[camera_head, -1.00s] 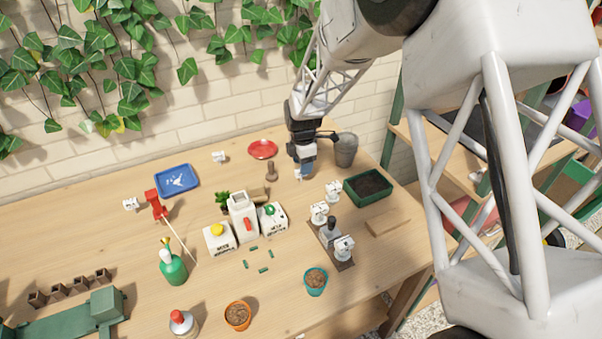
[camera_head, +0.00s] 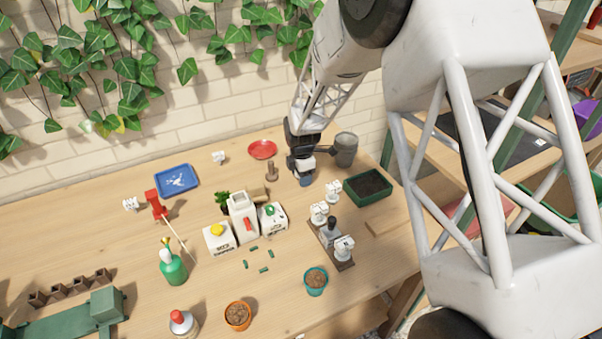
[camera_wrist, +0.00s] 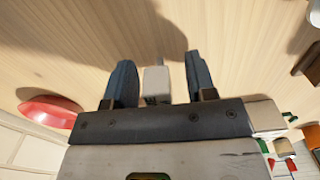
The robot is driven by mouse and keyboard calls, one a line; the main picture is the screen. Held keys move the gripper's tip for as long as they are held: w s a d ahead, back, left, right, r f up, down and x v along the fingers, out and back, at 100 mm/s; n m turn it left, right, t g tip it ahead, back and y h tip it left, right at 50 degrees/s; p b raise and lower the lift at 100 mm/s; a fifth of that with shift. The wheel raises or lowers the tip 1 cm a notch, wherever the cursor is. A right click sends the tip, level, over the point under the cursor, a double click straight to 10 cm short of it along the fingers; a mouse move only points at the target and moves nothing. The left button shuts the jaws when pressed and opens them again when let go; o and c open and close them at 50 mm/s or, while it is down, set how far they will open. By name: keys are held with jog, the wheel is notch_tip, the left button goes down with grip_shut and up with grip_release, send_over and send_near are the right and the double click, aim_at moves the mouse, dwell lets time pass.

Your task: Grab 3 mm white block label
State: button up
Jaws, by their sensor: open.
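My gripper (camera_head: 305,179) is low over the table at the back, left of the dark green tray. Its two blue fingers are open in the wrist view (camera_wrist: 157,72). A small white block (camera_wrist: 155,84) stands between them, with a gap on each side; its label cannot be read. The gripper hides this block in the head view. Other white blocks are a loose one (camera_head: 219,157) at the back, one (camera_head: 130,204) at the left, and several on a dark wooden stand, such as this one (camera_head: 343,247). I cannot tell which is marked 3 mm.
A red dish (camera_head: 262,149) and a brown peg (camera_head: 271,170) are left of my gripper. A grey metal cup (camera_head: 346,150) is close on its right, and the green soil tray (camera_head: 368,187) is to the front right. White seed boxes (camera_head: 243,218) stand front left.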

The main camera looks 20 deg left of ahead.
grip_shut()
jog(key=shift+r, duration=0.1)
dwell(0.3)
jog(key=shift+r, duration=4.95)
